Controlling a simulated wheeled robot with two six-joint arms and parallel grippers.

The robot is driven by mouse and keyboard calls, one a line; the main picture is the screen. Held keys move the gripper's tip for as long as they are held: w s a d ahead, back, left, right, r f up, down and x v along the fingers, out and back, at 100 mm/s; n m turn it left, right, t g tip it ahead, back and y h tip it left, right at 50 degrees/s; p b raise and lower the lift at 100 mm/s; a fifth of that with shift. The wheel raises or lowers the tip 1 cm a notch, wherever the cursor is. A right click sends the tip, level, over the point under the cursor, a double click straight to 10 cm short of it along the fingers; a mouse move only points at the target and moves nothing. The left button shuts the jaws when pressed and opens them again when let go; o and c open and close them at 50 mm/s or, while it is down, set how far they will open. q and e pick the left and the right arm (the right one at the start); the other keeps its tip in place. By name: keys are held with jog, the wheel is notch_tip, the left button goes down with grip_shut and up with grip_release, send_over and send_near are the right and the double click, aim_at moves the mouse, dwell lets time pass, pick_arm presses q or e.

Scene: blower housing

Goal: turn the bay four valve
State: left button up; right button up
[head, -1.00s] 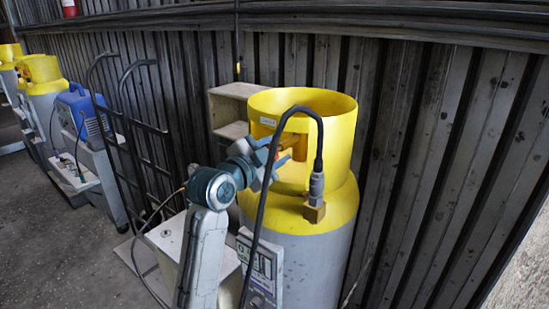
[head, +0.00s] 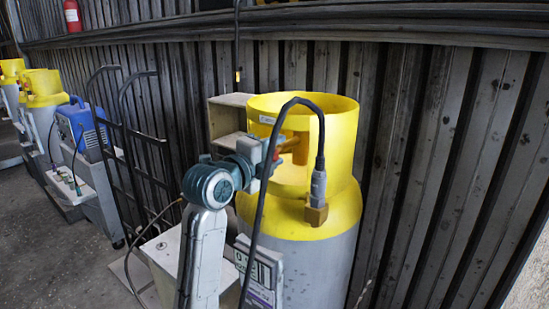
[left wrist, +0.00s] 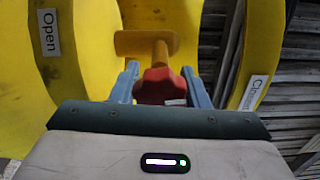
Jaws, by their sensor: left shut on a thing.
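A grey cylinder (head: 318,262) with a yellow collar (head: 338,125) stands upright against the wall. Its brass valve (head: 297,148) sits inside the collar's opening. My left gripper (head: 273,158) reaches into that opening from the left. In the left wrist view, its two blue-grey fingers (left wrist: 161,88) are shut on the red valve knob (left wrist: 160,84), one on each side. The brass stem (left wrist: 160,50) shows behind the knob. An "Open" label (left wrist: 48,32) is on the collar at left and a "Closed" label (left wrist: 254,92) at right. My right gripper is not in view.
A black hose (head: 264,190) arches over my gripper to a brass fitting (head: 316,214) on the cylinder's shoulder. A meter box (head: 258,272) is beside the cylinder. A hand truck (head: 128,150), blue machine (head: 82,130) and other yellow-topped cylinders (head: 42,90) stand left.

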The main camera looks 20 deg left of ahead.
pick_arm(q)
jog(key=shift+f+m, duration=0.1)
jog(key=shift+m, duration=0.5)
jog(key=o, duration=1)
jog(key=shift+c, duration=0.2)
jog(key=shift+s+b, duration=0.1)
jog(key=shift+b, duration=0.2)
jog(key=shift+s+a, duration=0.15)
jog(key=shift+s, duration=0.15)
jog(key=b+v, duration=0.3)
jog(key=v, duration=0.7)
